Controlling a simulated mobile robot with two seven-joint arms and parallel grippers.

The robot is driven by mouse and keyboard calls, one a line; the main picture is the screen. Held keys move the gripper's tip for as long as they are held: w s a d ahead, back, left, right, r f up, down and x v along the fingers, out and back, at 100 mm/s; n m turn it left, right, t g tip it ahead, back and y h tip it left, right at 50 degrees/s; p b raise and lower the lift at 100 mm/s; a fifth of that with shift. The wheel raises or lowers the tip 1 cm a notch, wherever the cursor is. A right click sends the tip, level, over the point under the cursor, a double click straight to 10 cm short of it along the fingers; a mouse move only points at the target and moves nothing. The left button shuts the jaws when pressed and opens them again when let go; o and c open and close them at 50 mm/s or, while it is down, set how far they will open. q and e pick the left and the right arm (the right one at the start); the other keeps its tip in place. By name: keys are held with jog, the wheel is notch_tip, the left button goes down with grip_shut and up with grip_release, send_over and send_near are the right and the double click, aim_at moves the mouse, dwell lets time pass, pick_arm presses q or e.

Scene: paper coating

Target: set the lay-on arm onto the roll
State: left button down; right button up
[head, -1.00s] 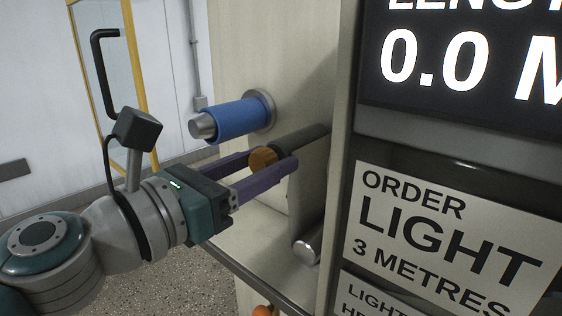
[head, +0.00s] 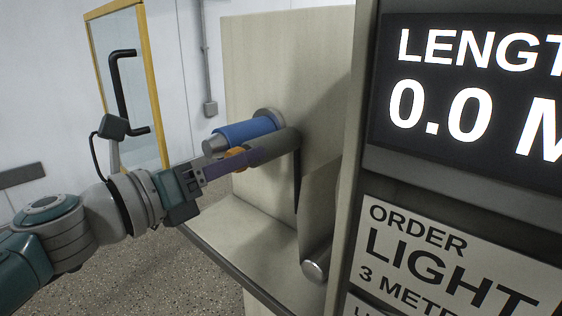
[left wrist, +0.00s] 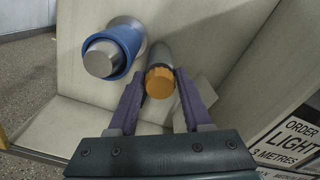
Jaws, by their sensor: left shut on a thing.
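The roll (head: 247,131) is a blue sleeve on a metal core, sticking out of a pale upright panel. The lay-on arm's dark grey roller (head: 274,147) lies just below and right of it, with an orange end knob (head: 236,152). My left gripper (head: 222,164) is shut on this knob. In the left wrist view the knob (left wrist: 160,83) sits between the two purple fingers (left wrist: 160,108), and the blue roll (left wrist: 125,40) is close on its left. I cannot tell whether roller and roll touch. My right gripper is not in view.
A bare metal roller (head: 316,262) sticks out lower down, above a pale ledge (head: 250,230). A cabinet with a "0.0 M" display (head: 470,90) and an order sign (head: 455,260) stands at right. A yellow-framed door (head: 125,90) is behind at left.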

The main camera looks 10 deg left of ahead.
pick_arm(q)
jog(key=shift+a+f, duration=0.1)
jog(key=shift+c, duration=2.2)
grip_release()
